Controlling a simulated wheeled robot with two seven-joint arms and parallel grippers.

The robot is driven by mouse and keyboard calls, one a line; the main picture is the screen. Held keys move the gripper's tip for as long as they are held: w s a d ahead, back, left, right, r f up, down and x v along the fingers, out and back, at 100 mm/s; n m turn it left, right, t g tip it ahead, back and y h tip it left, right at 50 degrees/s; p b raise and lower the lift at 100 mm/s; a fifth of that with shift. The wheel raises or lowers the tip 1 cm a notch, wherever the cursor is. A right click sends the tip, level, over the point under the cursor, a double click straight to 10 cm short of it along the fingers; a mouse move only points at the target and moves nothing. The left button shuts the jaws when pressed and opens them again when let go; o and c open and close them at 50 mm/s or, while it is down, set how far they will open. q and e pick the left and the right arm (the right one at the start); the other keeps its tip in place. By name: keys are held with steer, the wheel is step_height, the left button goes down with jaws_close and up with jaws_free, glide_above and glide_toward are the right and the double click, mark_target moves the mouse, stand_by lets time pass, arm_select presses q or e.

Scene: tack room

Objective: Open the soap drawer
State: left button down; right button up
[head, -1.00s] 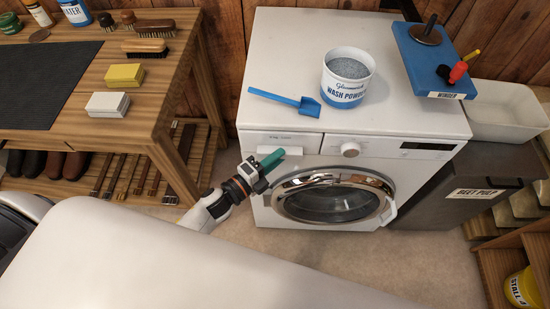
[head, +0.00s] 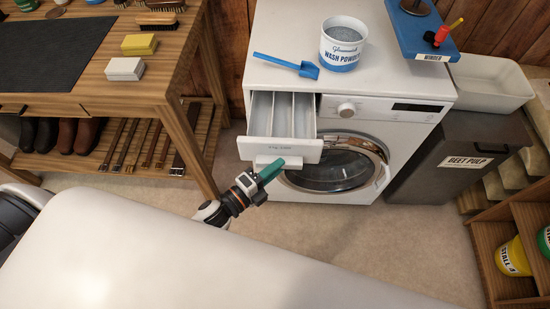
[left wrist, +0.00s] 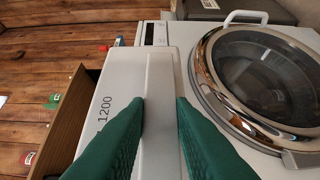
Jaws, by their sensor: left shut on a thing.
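The soap drawer (head: 291,147) of the white washing machine (head: 400,135) is pulled well out, and its open compartments show from above in the head view. My left gripper (head: 272,166) has green fingers and is at the handle on the drawer's front. In the left wrist view the two green fingers (left wrist: 160,125) are shut on the pale drawer handle (left wrist: 159,80), one on each side. My right gripper is not in view.
A wash powder tub (head: 343,44) and a blue scoop (head: 287,64) sit on the machine top. The round door (head: 335,165) is closed, right of the drawer. A wooden bench (head: 165,85) stands at left and a beet pulp bin (head: 465,155) at right.

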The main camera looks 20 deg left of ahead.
arm_select(q)
steer(key=shift+s+d+f, duration=0.15)
steer(key=shift+s+f, duration=0.1)
steer(key=shift+s, duration=0.5)
steer(key=shift+s+d, duration=0.1)
steer(key=shift+s, duration=0.2)
steer(key=shift+s+f, duration=0.1)
steer(key=shift+s, duration=0.2)
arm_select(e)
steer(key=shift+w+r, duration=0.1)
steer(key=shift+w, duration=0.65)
arm_select(q)
steer(key=c, duration=1.3)
jaws_free()
steer(key=shift+w, duration=0.1)
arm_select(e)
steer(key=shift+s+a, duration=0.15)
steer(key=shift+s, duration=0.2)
arm_select(q)
steer(key=b+v, duration=0.1)
steer(key=v, duration=1.1)
steer(key=shift+b, duration=0.3)
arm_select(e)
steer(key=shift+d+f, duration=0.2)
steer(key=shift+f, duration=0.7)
